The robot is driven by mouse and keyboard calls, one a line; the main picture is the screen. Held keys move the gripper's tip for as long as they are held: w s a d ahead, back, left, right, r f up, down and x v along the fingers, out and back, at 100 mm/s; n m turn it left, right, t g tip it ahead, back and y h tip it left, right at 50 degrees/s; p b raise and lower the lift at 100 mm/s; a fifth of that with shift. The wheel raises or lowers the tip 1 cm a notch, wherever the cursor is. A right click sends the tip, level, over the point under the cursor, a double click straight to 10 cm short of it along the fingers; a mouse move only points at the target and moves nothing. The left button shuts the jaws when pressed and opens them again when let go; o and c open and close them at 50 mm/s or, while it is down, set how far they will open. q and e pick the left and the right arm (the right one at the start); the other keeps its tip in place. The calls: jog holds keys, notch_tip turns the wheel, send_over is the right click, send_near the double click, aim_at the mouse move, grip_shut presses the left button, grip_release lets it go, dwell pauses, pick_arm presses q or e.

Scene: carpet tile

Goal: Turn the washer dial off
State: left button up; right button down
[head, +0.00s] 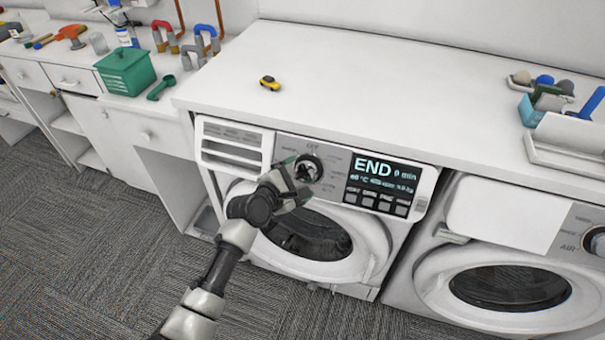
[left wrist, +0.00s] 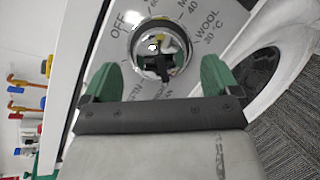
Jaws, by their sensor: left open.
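The washer (head: 320,240) stands under the white counter, its display reading END. Its round chrome dial (head: 308,168) sits on the panel left of the display. In the left wrist view the dial (left wrist: 159,50) shows up close, with OFF, MIN 40 and WOOL 30 °C printed around it and a dark bar across its lower middle. My left gripper (head: 291,177) is open just in front of the dial. In the left wrist view its green fingertips (left wrist: 158,80) stand either side of and below the dial, apart from it. My right gripper is not in view.
A second machine (head: 510,270) stands to the right. The counter (head: 400,85) above holds a small yellow toy car (head: 269,83) and a blue container (head: 535,112). A green basket (head: 125,71) is at the left. The carpet floor in front is clear.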

aim_at(307, 171)
pick_arm(q)
jog(key=shift+x, duration=1.4)
jog(key=c, duration=0.9)
